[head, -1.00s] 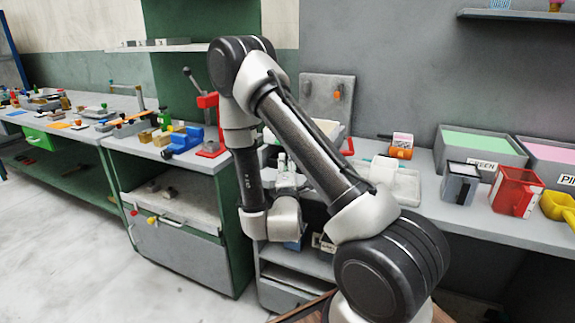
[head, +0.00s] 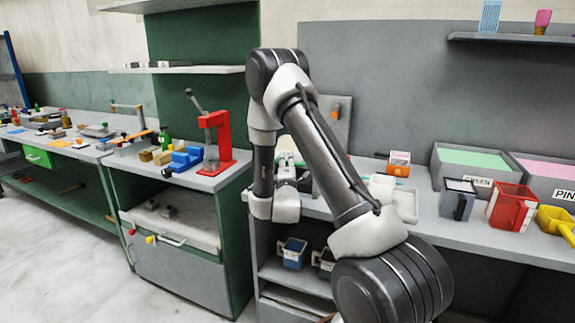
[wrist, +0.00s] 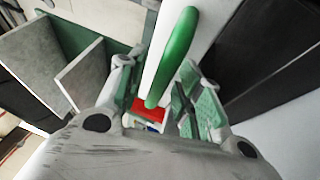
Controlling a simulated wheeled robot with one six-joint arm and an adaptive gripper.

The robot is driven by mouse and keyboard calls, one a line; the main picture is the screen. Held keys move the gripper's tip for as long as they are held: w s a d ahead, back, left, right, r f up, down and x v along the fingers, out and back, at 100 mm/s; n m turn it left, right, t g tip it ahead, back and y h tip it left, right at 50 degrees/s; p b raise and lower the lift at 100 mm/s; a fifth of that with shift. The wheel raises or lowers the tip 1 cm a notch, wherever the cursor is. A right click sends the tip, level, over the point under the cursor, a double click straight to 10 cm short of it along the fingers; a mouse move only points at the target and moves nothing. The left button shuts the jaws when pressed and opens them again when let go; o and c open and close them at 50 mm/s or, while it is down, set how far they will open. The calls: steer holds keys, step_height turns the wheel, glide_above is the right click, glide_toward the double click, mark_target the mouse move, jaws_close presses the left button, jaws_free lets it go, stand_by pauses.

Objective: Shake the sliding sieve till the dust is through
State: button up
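I cannot surely pick out the sliding sieve or any dust. In the wrist view a curved green handle-like bar (wrist: 178,55) stands in front of a white surface, between my fingers as seen. I cannot tell whether it touches them. My gripper (wrist: 160,98) has its fingers spread apart, with pale green pads on the right finger. In the head view my gripper (head: 286,168) is small and partly hidden by my arm, over the bench edge. A small red patch (wrist: 150,110) shows beyond the fingers.
A red lever press (head: 217,145) and blue vise-like block (head: 184,160) stand on the green cabinet. An open tray bay (head: 172,222) lies below. Right bench holds a grey bin (head: 457,190), red container (head: 510,206) and yellow scoop (head: 556,222).

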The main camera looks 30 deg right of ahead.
jaws_close()
steer(key=w+d, duration=0.1)
steer(key=d, duration=0.1)
steer(key=w+d, duration=0.4)
steer(key=shift+w+d, duration=0.1)
steer(key=shift+d, duration=0.2)
steer(key=shift+c, duration=0.2)
jaws_free()
steer(key=shift+d, duration=0.15)
steer(key=shift+o, duration=0.2)
steer(key=v, duration=1.2)
steer(key=shift+f, duration=0.1)
